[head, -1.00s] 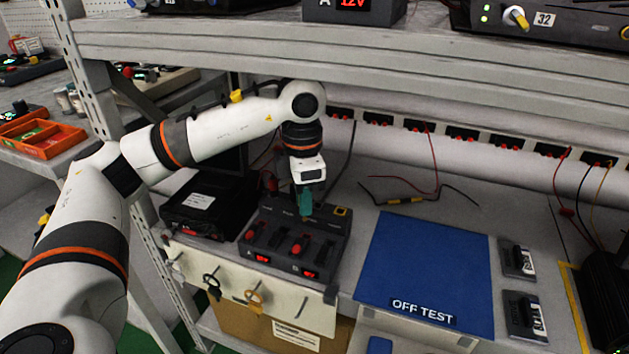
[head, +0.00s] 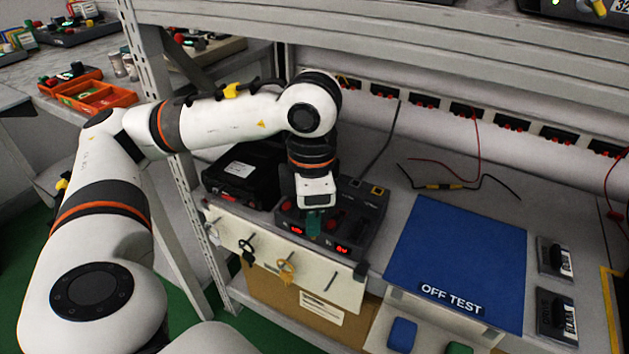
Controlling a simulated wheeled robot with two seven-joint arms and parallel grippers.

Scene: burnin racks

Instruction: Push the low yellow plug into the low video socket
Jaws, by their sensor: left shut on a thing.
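My left gripper (head: 315,223) points down at the dark control box (head: 362,222), its teal fingertips low over the box's front left part. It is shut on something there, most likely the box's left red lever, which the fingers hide. The right red lever (head: 331,224) shows just beside the fingertips. A yellow-framed square (head: 376,190) sits on the box's back right corner; whether it is a socket I cannot tell. A yellow ring-shaped piece (head: 286,267) hangs on the white front panel; I cannot tell whether it is a plug. My right gripper is not in view.
A black case (head: 240,172) stands left of the box. A blue OFF TEST mat (head: 460,250) lies to the right, with two black modules (head: 555,257) beyond it. A loose lead with a yellow middle (head: 440,187) lies behind. The upper shelf edge (head: 390,55) runs above my arm.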

